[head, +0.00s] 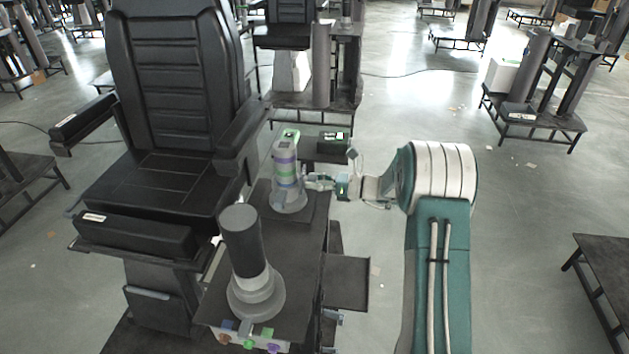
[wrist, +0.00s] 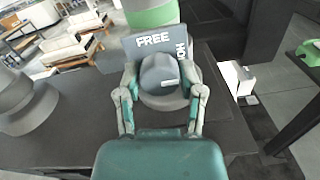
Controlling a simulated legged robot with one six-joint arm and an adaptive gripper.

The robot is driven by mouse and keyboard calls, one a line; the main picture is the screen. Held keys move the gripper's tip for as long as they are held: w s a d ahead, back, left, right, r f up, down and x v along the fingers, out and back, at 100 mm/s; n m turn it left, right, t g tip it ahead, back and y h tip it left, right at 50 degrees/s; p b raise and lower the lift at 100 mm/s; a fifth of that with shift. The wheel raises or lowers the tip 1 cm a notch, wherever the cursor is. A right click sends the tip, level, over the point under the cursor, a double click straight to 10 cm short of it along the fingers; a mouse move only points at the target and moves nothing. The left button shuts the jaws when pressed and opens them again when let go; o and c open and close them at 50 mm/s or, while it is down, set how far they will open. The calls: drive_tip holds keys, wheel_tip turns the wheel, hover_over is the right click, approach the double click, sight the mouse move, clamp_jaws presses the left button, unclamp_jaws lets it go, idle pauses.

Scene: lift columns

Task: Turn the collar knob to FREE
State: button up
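A lift column (head: 287,168) with green and purple bands stands on a dark base beside the chair. In the wrist view its collar carries a grey round knob (wrist: 160,73) with a small white mark on its face. A grey plate (wrist: 140,46) behind the knob reads FREE at the top; a second word, turned sideways and partly hidden, is on its right. My gripper (wrist: 160,78) is around the knob, one finger on each side. The fingers are spread, and I see no clear contact. In the head view my gripper (head: 318,182) is at the column's right side.
A second column (head: 250,260) with a black top stands nearer on the same dark platform. A black chair (head: 170,130) is on the left. Open floor lies to the right.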

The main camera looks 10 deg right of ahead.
clamp_jaws()
drive_tip(key=shift+n, duration=0.3)
drive_tip(key=n, duration=0.3)
drive_tip(key=shift+w+n, duration=0.1)
drive_tip(key=shift+n, duration=0.2)
drive_tip(key=n, duration=0.4)
drive_tip(key=shift+n, duration=0.4)
drive_tip(key=n, duration=0.4)
drive_tip(key=shift+n+y, duration=0.3)
drive_tip(key=shift+n, duration=2.3)
drive_tip(key=shift+f, duration=0.1)
drive_tip(key=shift+g, duration=0.3)
